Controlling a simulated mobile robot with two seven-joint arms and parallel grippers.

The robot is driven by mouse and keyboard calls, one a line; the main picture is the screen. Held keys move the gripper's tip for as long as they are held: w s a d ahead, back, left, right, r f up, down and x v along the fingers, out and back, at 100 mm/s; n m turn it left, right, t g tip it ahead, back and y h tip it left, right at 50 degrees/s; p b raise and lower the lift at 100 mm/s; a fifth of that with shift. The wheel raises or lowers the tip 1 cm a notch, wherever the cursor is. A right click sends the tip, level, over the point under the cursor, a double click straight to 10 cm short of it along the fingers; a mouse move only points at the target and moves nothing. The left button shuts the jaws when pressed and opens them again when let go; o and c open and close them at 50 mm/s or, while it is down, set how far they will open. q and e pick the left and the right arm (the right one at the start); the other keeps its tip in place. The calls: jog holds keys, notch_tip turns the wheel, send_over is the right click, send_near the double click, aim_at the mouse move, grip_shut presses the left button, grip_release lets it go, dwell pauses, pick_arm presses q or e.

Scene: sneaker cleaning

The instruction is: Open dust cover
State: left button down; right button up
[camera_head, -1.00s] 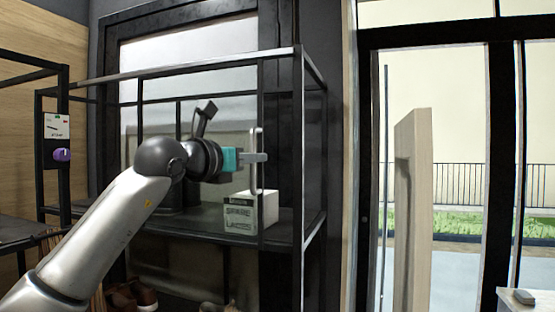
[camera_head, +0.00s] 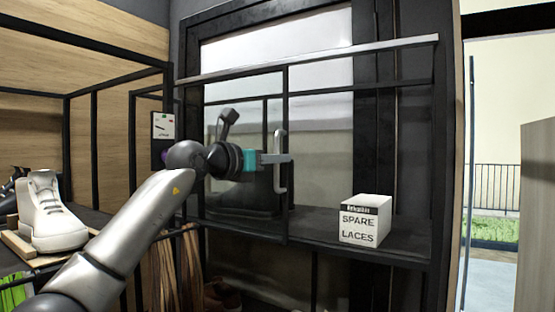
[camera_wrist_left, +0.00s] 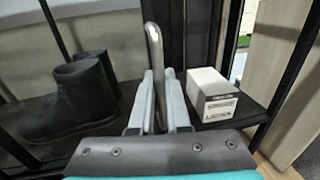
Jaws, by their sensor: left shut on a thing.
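The dust cover (camera_head: 285,105) is a see-through panel with a dark upright edge, on the front of a black-framed shelf. Its upright metal handle (camera_head: 280,165) is near that edge. My left gripper (camera_head: 277,159) is shut on the handle, with the fingers on both sides of it. In the left wrist view the handle (camera_wrist_left: 154,62) stands between the fingertips (camera_wrist_left: 160,95). The cover stands left of the white SPARE LACES box (camera_head: 365,221), and the shelf front at the box is uncovered. My right gripper is out of view.
Black boots (camera_wrist_left: 75,98) stand on the shelf behind the cover. A white high-top sneaker (camera_head: 50,212) sits on the left shelf. A small card (camera_head: 163,126) hangs on a black post. A wooden door edge (camera_head: 535,200) is at the far right.

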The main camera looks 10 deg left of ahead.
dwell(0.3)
pick_arm(q)
jog(key=c, duration=0.9)
grip_release()
jog(key=shift+s, duration=0.1)
jog(key=b+v, duration=0.6)
jog(key=v, duration=0.9)
jog(key=shift+r, duration=0.1)
